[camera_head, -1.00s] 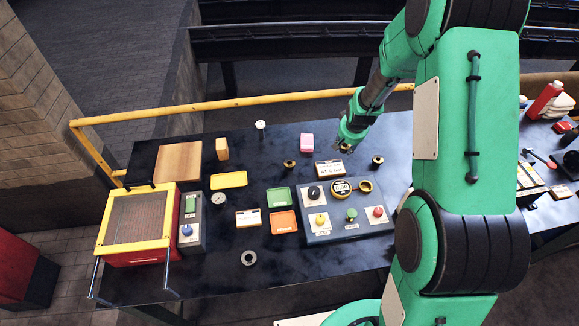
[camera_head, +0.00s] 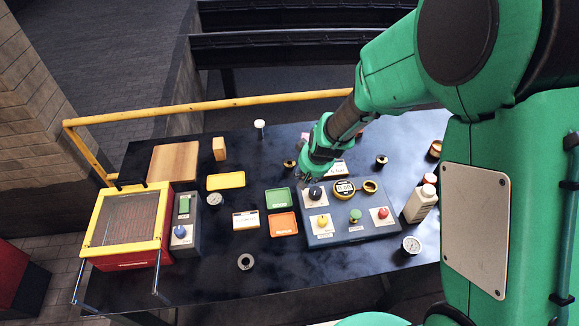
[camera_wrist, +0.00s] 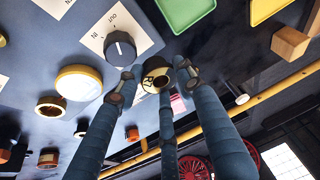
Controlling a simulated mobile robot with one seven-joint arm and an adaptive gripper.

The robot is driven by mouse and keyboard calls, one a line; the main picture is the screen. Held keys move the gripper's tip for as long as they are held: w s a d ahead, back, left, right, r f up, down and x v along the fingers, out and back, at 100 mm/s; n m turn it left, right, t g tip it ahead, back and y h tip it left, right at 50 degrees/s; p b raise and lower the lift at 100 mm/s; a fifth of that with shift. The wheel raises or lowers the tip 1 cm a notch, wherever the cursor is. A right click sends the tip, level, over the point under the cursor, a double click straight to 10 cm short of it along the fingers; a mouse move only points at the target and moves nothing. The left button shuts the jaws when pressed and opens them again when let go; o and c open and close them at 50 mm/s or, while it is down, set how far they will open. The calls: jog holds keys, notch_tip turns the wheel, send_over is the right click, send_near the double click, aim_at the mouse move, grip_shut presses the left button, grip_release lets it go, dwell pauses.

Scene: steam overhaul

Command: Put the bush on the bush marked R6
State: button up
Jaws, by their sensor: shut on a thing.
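Other bushes are a dark one (camera_head: 290,164) just behind my gripper, another (camera_head: 382,160) behind the panel, a brass ring (camera_head: 370,186) on the panel beside the yellow gauge, and a grey ring (camera_head: 246,261) at the front. I cannot read which of these is marked R6.
A white bottle (camera_head: 420,203) and a round gauge (camera_head: 411,244) stand right. The table's front middle is mostly clear.

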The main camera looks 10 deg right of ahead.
jog(key=shift+s+a+f+n+b, duration=0.2)
jog(key=shift+s+a+n+b, duration=0.1)
jog(key=shift+s+a, duration=0.65)
jog(key=shift+w, duration=0.1)
send_near(288, 160)
jog(key=shift+w+a+f, duration=0.1)
jog(key=shift+w+f, duration=0.1)
jog(key=shift+w, duration=0.3)
jog(key=shift+w+f, duration=0.25)
jog(key=shift+w, duration=0.2)
jog(key=shift+f+b, duration=0.65)
jog(key=shift+f, duration=1.15)
jog(key=shift+f, duration=0.15)
jog(key=o, duration=1.4)
jog(key=shift+c, duration=0.2)
